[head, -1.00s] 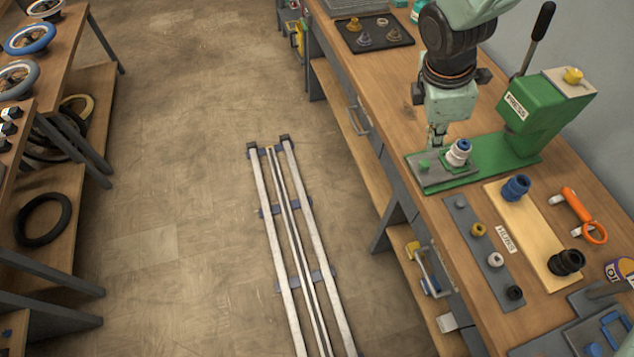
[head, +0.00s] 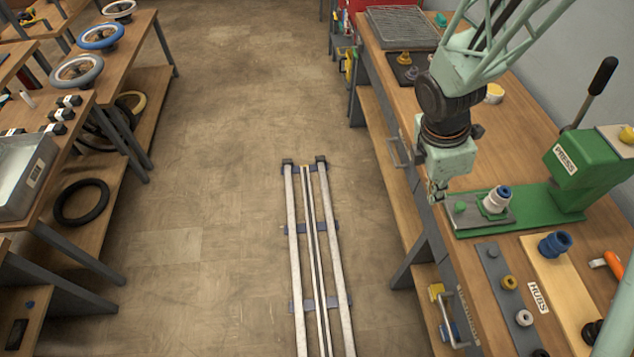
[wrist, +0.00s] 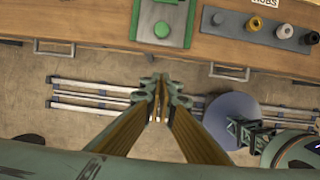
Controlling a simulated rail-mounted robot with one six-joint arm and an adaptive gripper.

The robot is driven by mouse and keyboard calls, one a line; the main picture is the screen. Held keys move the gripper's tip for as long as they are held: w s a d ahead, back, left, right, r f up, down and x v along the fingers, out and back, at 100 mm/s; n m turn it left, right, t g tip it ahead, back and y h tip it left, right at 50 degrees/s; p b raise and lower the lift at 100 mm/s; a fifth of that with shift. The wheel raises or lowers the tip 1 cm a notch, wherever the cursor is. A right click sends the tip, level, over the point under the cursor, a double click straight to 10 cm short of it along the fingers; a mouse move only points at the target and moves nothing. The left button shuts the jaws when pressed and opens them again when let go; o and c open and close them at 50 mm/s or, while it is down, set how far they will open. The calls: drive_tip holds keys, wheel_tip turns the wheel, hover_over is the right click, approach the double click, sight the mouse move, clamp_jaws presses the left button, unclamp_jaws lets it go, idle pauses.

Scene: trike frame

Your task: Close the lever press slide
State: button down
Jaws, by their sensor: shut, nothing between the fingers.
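The green lever press (head: 580,170) stands on the bench with its black lever (head: 592,95) raised. Its grey slide plate (head: 472,215) lies on the front end of the green base, out from under the press head. The slide carries a small green knob (head: 460,207) and a white hub with a blue top (head: 497,200). In the wrist view, the slide (wrist: 175,12) and knob (wrist: 162,29) show at the top; the hub is not visible there. My gripper (head: 437,197) points down, shut and empty, just left of the slide's front end by the bench edge. Its fingertips (wrist: 158,84) appear apart from the knob.
A grey strip of small hubs (head: 508,290) and a pale board with a blue hub (head: 553,245) lie nearer on the bench. A drawer handle (wrist: 230,72) juts from the bench front. Floor rails (head: 318,250) run along the open aisle.

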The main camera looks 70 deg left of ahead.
drive_tip(key=shift+w+d+f+b, duration=0.25)
drive_tip(key=shift+w+f, duration=0.8)
drive_tip(key=shift+f, duration=0.55)
drive_tip(key=shift+w+d+f+b, duration=0.3)
drive_tip(key=shift+w+f, duration=0.7)
drive_tip(key=shift+f, duration=0.6)
drive_tip(key=shift+w+d+f+b, duration=0.25)
drive_tip(key=shift+w+f, duration=0.8)
drive_tip(key=shift+f, duration=0.55)
drive_tip(key=shift+w, duration=0.15)
